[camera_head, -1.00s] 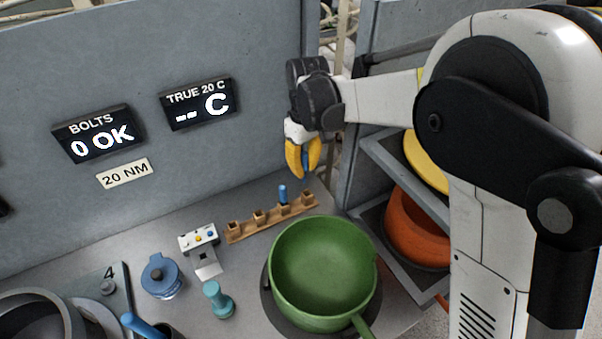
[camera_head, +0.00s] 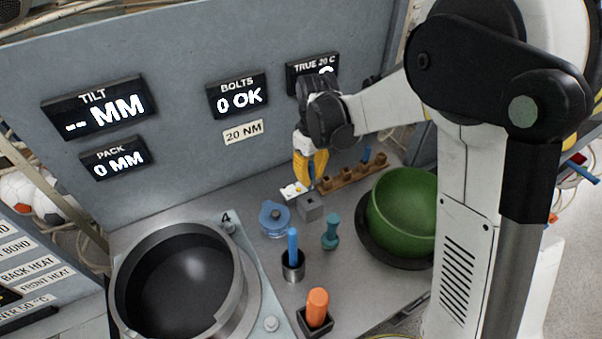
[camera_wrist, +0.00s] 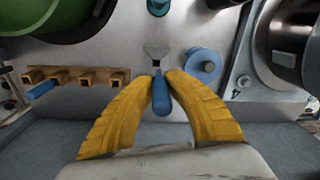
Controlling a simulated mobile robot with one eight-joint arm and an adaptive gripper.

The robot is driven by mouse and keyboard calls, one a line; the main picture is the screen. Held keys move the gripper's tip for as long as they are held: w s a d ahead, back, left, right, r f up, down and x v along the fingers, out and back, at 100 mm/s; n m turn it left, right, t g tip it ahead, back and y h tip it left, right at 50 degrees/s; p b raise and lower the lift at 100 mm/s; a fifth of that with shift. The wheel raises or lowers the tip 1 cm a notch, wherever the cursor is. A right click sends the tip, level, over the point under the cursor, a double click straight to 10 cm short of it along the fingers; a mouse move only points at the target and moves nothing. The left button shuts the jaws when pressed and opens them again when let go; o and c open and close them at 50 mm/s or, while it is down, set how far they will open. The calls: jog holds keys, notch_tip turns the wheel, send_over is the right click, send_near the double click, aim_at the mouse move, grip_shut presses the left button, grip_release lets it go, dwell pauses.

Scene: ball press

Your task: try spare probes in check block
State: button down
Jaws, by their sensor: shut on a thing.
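My gripper (camera_head: 312,180) has yellow fingers shut on a blue probe (camera_wrist: 161,97), held low beside the check block. The grey check block (camera_head: 310,208) stands left of the rack, with a white panel (camera_head: 294,190) behind it. The block also shows in the wrist view (camera_wrist: 156,50), just beyond the held probe. I cannot tell whether the probe's tip is in the block. A wooden rack (camera_head: 345,180) has several sockets, and another blue probe (camera_head: 366,155) stands in it. The TRUE 20 C display (camera_head: 311,67) is partly hidden by my wrist.
A green pot (camera_head: 405,215) stands right of the block. A teal tool (camera_head: 331,232), a blue-lidded jar (camera_head: 274,217), a cup (camera_head: 292,268) with a blue handle and an orange-handled item (camera_head: 317,305) stand nearby. A large dark round pan (camera_head: 180,275) fills the left.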

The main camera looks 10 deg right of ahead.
jog(key=shift+w+d, duration=0.1)
jog(key=shift+d, duration=0.15)
jog(key=b, duration=0.4)
send_over(310, 196)
jog(key=s, duration=0.2)
jog(key=shift+w+f, duration=0.2)
jog(key=shift+f, duration=1.9)
jog(key=shift+f, duration=0.1)
jog(key=shift+f+b, duration=0.55)
jog(key=shift+f, duration=0.1)
jog(key=shift+f, duration=0.1)
jog(key=shift+f+b, duration=0.65)
jog(key=shift+f, duration=0.05)
jog(key=shift+f, duration=0.1)
jog(key=shift+f+b, duration=0.65)
jog(key=shift+f, duration=0.15)
